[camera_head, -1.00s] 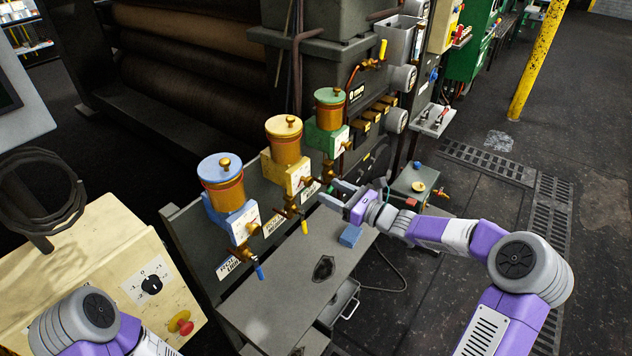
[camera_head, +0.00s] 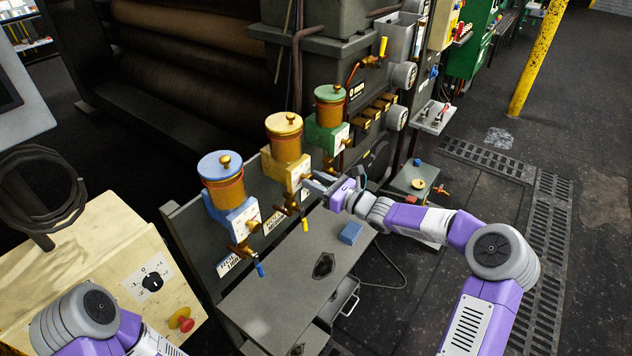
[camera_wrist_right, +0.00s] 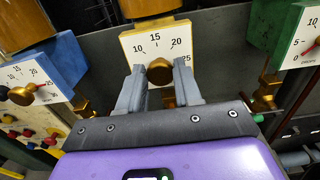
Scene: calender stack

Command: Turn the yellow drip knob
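The yellow drip oiler (camera_head: 284,148) stands between the blue and green ones, with an amber reservoir and a yellow block below. In the right wrist view its white dial (camera_wrist_right: 153,42) faces me, with a round brass knob (camera_wrist_right: 159,72) at the dial's lower edge. My right gripper (camera_head: 309,181) is at the front of the yellow block. In the wrist view its two grey fingers (camera_wrist_right: 160,68) are apart, one on each side of the knob, and small gaps seem to show. My left gripper is out of view; only part of the left arm shows at the lower left.
The blue oiler (camera_head: 222,188) is nearer, and the green oiler (camera_head: 331,118) is farther back. A yellow-tipped lever (camera_head: 305,225) hangs below the yellow block. A blue block (camera_head: 351,233) lies on the grey shelf (camera_head: 275,300). A cream control box (camera_head: 85,265) stands at left.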

